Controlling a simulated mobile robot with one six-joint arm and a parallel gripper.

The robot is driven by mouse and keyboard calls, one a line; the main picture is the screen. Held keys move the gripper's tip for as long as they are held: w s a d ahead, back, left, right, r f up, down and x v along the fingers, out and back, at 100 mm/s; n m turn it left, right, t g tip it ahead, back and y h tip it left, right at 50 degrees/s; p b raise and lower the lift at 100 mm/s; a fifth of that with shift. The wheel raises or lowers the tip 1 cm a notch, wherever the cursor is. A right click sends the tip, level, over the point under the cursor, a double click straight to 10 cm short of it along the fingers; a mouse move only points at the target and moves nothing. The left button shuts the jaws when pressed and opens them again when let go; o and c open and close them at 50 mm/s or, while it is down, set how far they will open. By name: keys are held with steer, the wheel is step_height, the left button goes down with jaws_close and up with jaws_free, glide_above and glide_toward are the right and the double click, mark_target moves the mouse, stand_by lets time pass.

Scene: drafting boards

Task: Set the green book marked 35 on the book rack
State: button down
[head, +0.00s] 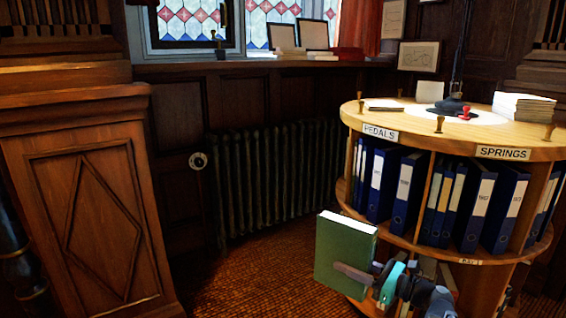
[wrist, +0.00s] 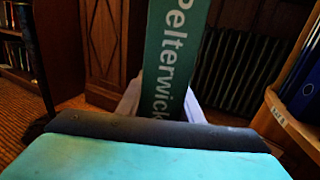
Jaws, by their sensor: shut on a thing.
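A green book (head: 343,258) with white page edges on top is held upright in my gripper (head: 362,276), in front of the round rack's left side in the head view. In the wrist view, its green spine (wrist: 175,55) reads "Pelterwick" and stands between the pale fingers. No 35 can be read. A round wooden rack (head: 465,145) holds blue binders on its upper tier, under labels "PEDALS" and "SPRINGS". Whether it is the task's book rack cannot be told. My gripper and arm hide part of its lower tier.
The rack's top carries a lamp base (head: 448,106), paper stacks (head: 524,107) and stamps. A dark radiator (head: 270,170) stands along the back wall. A wooden cabinet (head: 90,190) stands at left. Patterned carpet (head: 255,265) is clear between cabinet and rack.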

steer(key=shift+s+a+r+n+g+y, duration=0.2)
steer(key=shift+a+r, duration=0.15)
steer(key=shift+a, duration=0.25)
steer(key=shift+s+a+r+n+g+y, duration=0.15)
steer(key=shift+a+r, duration=0.15)
steer(key=shift+a, duration=0.3)
step_height(320, 180, up, 21)
steer(key=p, duration=2.8)
steer(key=shift+f, duration=0.2)
steer(key=shift+p, duration=0.3)
steer(key=shift+d, duration=0.15)
steer(key=d, duration=0.5)
steer(key=shift+w+d, duration=0.15)
steer(key=shift+d, duration=0.9)
steer(key=shift+a, duration=0.15)
